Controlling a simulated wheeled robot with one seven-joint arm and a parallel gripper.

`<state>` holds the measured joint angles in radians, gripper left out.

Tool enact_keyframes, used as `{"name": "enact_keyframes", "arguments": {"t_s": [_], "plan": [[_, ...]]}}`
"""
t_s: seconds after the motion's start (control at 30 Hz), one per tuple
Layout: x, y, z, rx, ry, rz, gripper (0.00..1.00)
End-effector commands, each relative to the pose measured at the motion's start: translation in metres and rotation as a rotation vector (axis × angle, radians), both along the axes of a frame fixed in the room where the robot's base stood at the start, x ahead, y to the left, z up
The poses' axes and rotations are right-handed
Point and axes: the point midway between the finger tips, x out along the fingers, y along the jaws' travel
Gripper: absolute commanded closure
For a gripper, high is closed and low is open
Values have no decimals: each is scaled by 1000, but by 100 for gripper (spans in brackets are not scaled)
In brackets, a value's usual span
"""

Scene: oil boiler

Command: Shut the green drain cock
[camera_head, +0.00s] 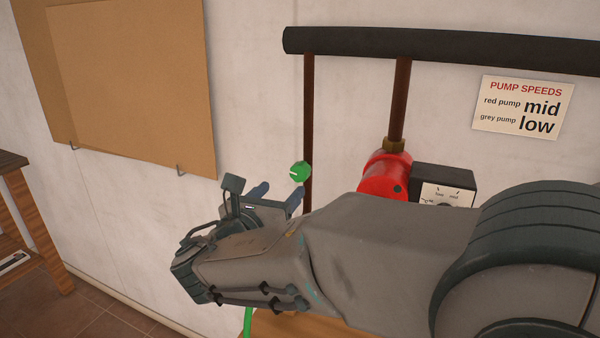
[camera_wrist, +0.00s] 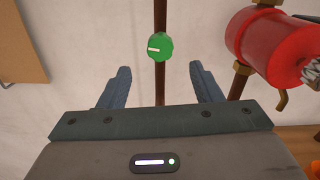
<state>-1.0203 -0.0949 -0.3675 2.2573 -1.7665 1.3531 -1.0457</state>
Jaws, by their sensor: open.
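The green drain cock (camera_head: 300,172) is a round green knob with a white mark, on a thin brown vertical pipe. In the wrist view the knob (camera_wrist: 160,47) stands beyond my fingertips, roughly centred between them, and its white mark lies nearly level. My gripper (camera_head: 277,194) is open and empty, just left of and below the knob in the head view. In the wrist view both blue fingers of my gripper (camera_wrist: 160,72) are spread apart, and neither visibly touches the knob. My arm hides the lower pipe in the head view.
A red pump (camera_head: 382,178) with a dark dial box (camera_head: 443,183) stands right of the knob. A black lagged pipe (camera_head: 440,48) runs above. A pump speeds sign (camera_head: 523,105) and a brown board (camera_head: 130,80) are on the wall. A wooden table (camera_head: 30,220) stands left.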

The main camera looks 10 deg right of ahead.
Motion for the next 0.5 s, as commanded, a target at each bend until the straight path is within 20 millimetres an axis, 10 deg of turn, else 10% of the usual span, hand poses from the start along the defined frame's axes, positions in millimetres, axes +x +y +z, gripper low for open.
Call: {"name": "enact_keyframes", "arguments": {"t_s": [0.5], "plan": [[77,-57,0,3,0,-3,41]]}}
